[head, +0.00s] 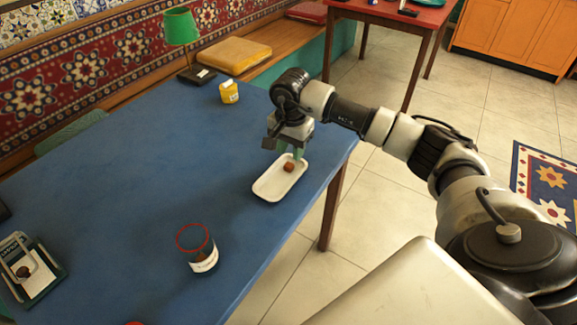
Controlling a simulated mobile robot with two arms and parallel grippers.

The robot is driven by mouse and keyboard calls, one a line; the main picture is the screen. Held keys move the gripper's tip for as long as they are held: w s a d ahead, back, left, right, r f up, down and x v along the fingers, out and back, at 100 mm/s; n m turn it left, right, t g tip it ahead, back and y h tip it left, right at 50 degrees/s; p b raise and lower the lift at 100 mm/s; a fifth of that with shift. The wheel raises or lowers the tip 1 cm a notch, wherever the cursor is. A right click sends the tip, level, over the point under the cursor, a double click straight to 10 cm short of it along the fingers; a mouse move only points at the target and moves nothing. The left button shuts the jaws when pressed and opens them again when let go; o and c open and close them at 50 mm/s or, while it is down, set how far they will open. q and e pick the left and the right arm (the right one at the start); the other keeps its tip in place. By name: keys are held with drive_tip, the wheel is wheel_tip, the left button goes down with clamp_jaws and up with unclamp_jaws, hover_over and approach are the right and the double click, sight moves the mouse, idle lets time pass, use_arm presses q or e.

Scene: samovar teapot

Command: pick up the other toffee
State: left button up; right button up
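A small brown toffee (289,167) lies in the white tray (270,190) near the right edge of the blue table. My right gripper (290,152) points down over the far end of this tray, just behind and above the toffee. Its two greenish fingertips look apart, with nothing visible between them. Another small brown piece (24,272), perhaps a toffee, lies on a dark-framed holder (45,283) at the lower left. My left gripper is out of view.
A yellow cup (229,92) and a green lamp (181,27) stand at the back. The middle of the blue table (130,190) is clear.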

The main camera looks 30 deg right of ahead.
sight(290, 163)
wheel_tip(290, 163, down, 4)
drive_tip(key=shift+a+f, duration=0.1)
drive_tip(key=shift+f, duration=0.05)
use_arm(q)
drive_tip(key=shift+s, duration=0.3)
use_arm(e)
drive_tip(key=shift+c, duration=0.4)
clamp_jaws()
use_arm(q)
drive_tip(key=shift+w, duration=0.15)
use_arm(e)
drive_tip(key=shift+r, duration=0.2)
